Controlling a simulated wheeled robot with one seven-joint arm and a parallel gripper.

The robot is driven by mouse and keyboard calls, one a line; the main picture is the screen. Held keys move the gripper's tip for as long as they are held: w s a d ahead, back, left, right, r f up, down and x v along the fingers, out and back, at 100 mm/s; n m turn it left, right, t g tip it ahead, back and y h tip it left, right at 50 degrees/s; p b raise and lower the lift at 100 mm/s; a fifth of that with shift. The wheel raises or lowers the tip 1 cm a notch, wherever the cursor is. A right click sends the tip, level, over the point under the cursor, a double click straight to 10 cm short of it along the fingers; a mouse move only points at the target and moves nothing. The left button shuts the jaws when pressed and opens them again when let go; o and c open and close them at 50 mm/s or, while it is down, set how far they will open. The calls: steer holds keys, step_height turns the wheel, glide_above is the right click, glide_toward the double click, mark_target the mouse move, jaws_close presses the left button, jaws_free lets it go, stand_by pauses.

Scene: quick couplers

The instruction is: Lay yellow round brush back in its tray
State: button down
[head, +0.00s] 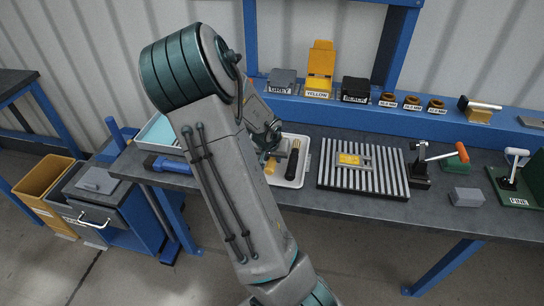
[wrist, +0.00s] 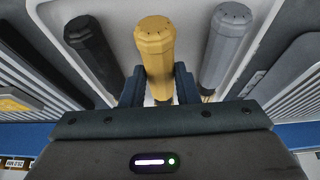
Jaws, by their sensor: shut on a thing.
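The yellow round brush (wrist: 155,45) shows its faceted handle end in the wrist view, with its far end hidden behind my gripper. My gripper (wrist: 158,88) is shut on it, one dark finger on each side. The brush also shows in the head view (head: 270,166), partly covered by my arm, at the left part of the white tray (head: 290,184). A black-handled brush (wrist: 92,50) is left of it in the wrist view, and a grey-handled one (wrist: 226,45) is to the right. I cannot tell whether the yellow brush touches the tray floor.
A slatted grey plate (head: 362,180) with a yellow-marked piece lies right of the tray. A toggle clamp (head: 420,170) stands beyond it. A blue-handled tool (head: 165,164) and a pale blue tray (head: 160,133) are left of my arm. Labelled blocks, including YELLOW (head: 319,70), line the blue shelf.

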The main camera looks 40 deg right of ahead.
steer(key=shift+f+b, duration=0.65)
steer(key=shift+f, duration=0.05)
steer(key=c, duration=1)
jaws_free()
steer(key=shift+c, duration=0.2)
steer(key=shift+r, duration=0.1)
steer(key=p+v, duration=0.6)
steer(key=v, duration=0.7)
steer(key=shift+s+r, duration=0.15)
steer(key=shift+r, duration=0.15)
steer(key=shift+a, duration=0.1)
